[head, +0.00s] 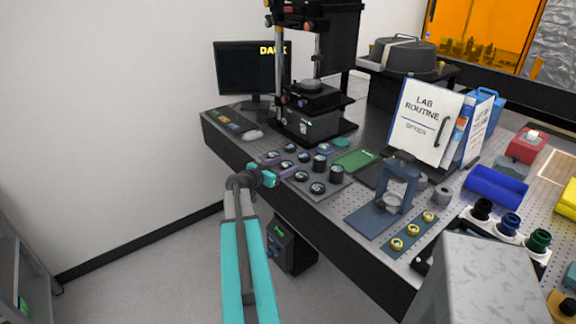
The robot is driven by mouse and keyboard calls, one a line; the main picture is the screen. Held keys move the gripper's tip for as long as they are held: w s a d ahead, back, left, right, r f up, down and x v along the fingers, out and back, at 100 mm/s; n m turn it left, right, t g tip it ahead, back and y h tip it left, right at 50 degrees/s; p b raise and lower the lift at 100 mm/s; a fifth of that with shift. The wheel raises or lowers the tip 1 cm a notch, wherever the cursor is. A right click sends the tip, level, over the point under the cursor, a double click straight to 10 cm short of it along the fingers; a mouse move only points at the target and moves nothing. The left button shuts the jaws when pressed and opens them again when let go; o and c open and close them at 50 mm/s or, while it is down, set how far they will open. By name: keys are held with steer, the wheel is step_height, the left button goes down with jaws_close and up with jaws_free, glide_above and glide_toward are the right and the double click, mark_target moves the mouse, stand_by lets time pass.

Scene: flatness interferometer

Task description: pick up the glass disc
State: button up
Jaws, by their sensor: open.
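My gripper (262,176), teal at its end, is over the front left edge of the bench, just left of a grey mat with dark round pieces. It is open, and I see nothing between its fingers. I cannot tell for sure which piece is the glass disc. A pale round piece (391,204) sits in a blue frame stand (409,172), to the right of my gripper. Another pale round piece (313,85) lies on the stage of the tall black instrument (335,45) at the back. My gripper is apart from both.
Several lens-like pieces and black cylinders (337,173) stand close to my gripper. A green mat (357,160), a white lab binder (425,120), a blue tray (495,186) and a holder with dark knobs (482,209) crowd the right. A monitor (240,70) stands behind. Floor (170,265) is clear at left.

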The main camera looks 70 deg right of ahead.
mark_target(284, 166)
steer(key=c, duration=1.1)
steer(key=shift+c, duration=0.4)
steer(key=shift+r, duration=0.15)
steer(key=shift+r+b, duration=1.05)
steer(key=shift+r, duration=0.5)
steer(key=s+a+r+b, duration=0.1)
steer(key=s+a+b, duration=0.1)
steer(key=a, duration=1.1)
steer(key=shift+s+r, duration=0.3)
steer(key=shift+s, duration=0.4)
steer(key=a+p, duration=0.1)
steer(key=p, duration=0.2)
steer(key=shift+r, duration=0.15)
